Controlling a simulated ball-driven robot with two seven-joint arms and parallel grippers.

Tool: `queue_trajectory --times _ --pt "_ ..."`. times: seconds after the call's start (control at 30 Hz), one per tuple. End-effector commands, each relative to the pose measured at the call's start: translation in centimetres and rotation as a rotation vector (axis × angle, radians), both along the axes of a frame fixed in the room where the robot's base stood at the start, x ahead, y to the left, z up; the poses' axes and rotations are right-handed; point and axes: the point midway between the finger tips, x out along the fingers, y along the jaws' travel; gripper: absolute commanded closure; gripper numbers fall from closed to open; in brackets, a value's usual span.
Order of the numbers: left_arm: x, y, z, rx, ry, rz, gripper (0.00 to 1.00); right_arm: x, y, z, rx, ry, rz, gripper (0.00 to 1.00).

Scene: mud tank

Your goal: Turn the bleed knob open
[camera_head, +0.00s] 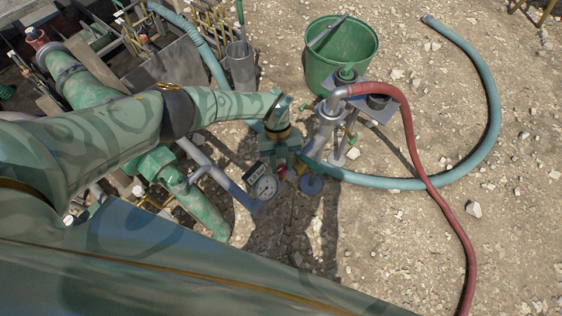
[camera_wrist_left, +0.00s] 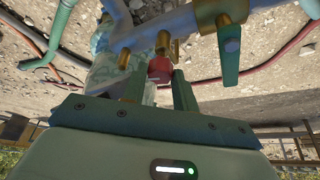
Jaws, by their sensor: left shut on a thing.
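The bleed knob is a small red knob (camera_wrist_left: 160,69) under a brass stem (camera_wrist_left: 163,43) on a blue-grey pipe (camera_wrist_left: 145,35) in the left wrist view. My left gripper (camera_wrist_left: 157,80) has its two fingers on either side of the knob, shut on it. In the head view my left gripper (camera_head: 284,166) reaches down beside a round white pressure gauge (camera_head: 265,187) on the pipe. Small red parts show by the fingertips there, and the gripper partly hides them. I cannot tell how far the knob is turned. My right gripper is not in view.
A teal lever (camera_wrist_left: 229,60) hangs from a brass fitting close to the fingers. A blue disc (camera_head: 311,185) sits right of the gauge. A red hose (camera_head: 412,125), a blue hose (camera_head: 490,90) and a green bucket (camera_head: 318,68) are to the right. Gravelly ground is open lower right.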

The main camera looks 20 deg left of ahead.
Motion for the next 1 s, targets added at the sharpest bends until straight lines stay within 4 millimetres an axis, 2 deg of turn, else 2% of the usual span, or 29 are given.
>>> queue_trajectory --times 0.4,1.0 --pt "-0.1 0.1 0.1 0.0 0.0 0.209 0.94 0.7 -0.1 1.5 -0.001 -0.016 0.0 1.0" --pt "-0.1 0.1 0.0 0.0 0.0 0.246 0.94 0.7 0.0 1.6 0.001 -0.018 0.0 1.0"
